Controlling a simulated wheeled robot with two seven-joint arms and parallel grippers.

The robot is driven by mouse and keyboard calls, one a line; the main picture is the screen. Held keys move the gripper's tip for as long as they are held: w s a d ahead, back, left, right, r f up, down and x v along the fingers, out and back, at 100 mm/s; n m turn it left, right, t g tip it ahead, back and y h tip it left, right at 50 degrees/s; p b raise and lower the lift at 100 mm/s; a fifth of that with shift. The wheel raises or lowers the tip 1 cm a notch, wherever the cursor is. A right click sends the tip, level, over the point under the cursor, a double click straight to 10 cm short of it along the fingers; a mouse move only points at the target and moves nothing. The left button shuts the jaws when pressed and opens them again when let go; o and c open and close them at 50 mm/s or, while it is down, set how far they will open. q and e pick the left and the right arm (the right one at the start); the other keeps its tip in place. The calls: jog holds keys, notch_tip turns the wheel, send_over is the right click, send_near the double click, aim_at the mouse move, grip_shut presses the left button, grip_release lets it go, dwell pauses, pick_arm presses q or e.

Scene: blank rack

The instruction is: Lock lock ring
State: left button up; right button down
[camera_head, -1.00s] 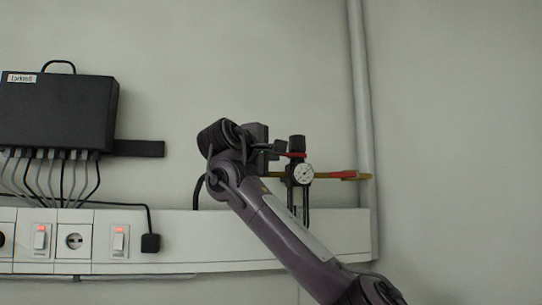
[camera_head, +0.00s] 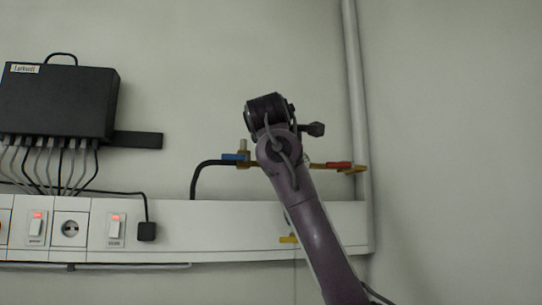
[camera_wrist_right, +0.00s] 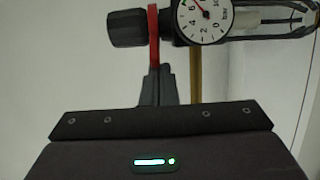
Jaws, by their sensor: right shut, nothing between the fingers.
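In the right wrist view, a red lock ring (camera_wrist_right: 153,37) shows edge-on between a black knob (camera_wrist_right: 127,28) and a round white pressure gauge (camera_wrist_right: 203,17). My right gripper (camera_wrist_right: 157,72) is shut and empty. Its fingertips are at the lower end of the red ring; I cannot tell whether they touch it. In the head view my right arm (camera_head: 300,205) covers most of the regulator, so the ring and gauge are hidden there. My left gripper is not in view.
A blue-handled valve (camera_head: 233,157) and a red-handled valve (camera_head: 338,165) sit on the pipe either side of my arm. A white wall trunking (camera_head: 200,242) with switches runs below. A black box (camera_head: 60,100) with cables hangs at left. A vertical pipe (camera_head: 357,100) stands at right.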

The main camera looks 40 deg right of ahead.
jog(key=s+n+t+y, duration=0.1)
jog(key=n+y, duration=0.1)
jog(key=s+d+n+t+y+b, duration=0.1)
jog(key=n+t+y, duration=0.1)
jog(key=y, duration=0.1)
jog(key=s+d+n+t+y+b, duration=0.1)
jog(key=n+t+y, duration=0.1)
jog(key=shift+s+y, duration=0.3)
jog(key=shift+y, duration=0.1)
jog(key=shift+w+a, duration=0.1)
